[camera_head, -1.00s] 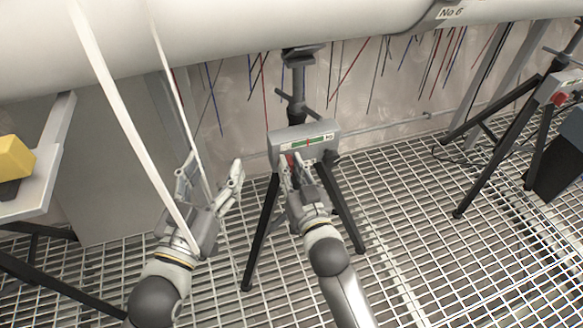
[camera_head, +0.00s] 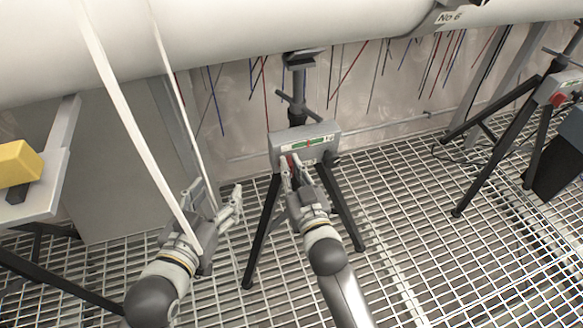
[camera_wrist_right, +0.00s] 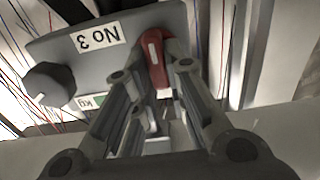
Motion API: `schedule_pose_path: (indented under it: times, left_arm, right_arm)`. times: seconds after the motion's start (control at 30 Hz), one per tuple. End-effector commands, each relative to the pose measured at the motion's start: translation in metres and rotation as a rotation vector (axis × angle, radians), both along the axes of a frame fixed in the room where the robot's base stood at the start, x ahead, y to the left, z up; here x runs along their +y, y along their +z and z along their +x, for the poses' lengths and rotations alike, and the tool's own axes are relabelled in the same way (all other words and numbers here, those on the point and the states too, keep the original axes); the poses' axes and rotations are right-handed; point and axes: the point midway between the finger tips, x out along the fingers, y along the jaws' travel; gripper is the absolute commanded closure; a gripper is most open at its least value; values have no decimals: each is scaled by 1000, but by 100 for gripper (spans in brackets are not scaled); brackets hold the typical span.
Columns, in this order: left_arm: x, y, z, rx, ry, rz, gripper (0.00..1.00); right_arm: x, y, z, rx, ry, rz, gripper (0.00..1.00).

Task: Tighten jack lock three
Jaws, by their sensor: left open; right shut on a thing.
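Jack three's grey head box (camera_head: 275,150) has a green gauge strip and sits on a black tripod under the big pipe. In the right wrist view its "No 3" label (camera_wrist_right: 97,38) is upside down, with a dark knob (camera_wrist_right: 47,85) beside it. The red lock lever (camera_wrist_right: 154,55) is between my right fingers. My right gripper (camera_head: 291,165) is shut on this lever at the front of the box; the fingers partly hide it. My left gripper (camera_head: 216,196) is open and empty, to the left of the jack, apart from it.
A large white pipe (camera_head: 260,40) runs across the top. Pale slanting straps (camera_head: 128,125) pass in front of my left gripper. Another tripod jack with a red part (camera_head: 558,98) stands right. A yellow block (camera_head: 18,163) is on a stand at left. The grating floor (camera_head: 420,230) is open between the jacks.

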Motion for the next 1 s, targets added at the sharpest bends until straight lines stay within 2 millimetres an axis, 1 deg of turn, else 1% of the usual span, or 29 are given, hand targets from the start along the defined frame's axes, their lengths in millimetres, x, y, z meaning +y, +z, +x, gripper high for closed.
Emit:
schedule_pose_path:
  times: [0.07, 0.1, 0.23, 0.53, 0.67, 0.77, 1.0]
  left_arm:
    - [0, 0, 0, -1, 0, 0, 39]
    - [0, 0, 0, -1, 0, 0, 39]
    - [0, 0, 0, -2, 0, 0, 39]
    - [0, 0, 0, -2, -1, -1, 39]
    - [-1, 0, 0, -2, -1, -1, 39]
    - [0, 0, 0, -2, -1, -1, 39]
    - [0, 0, 0, -2, -1, -1, 39]
  right_arm:
    - [0, 0, 0, 0, 0, 0, 100]
    - [0, 0, 0, 0, 0, 1, 83]
    - [0, 0, 0, 0, 0, 1, 66]
    - [0, 0, 0, 0, 0, 1, 65]
    - [-2, -1, -7, 1, 0, 1, 65]
    - [-6, -1, -20, 3, 0, 1, 65]
    - [-21, -2, -66, 4, 0, 1, 65]
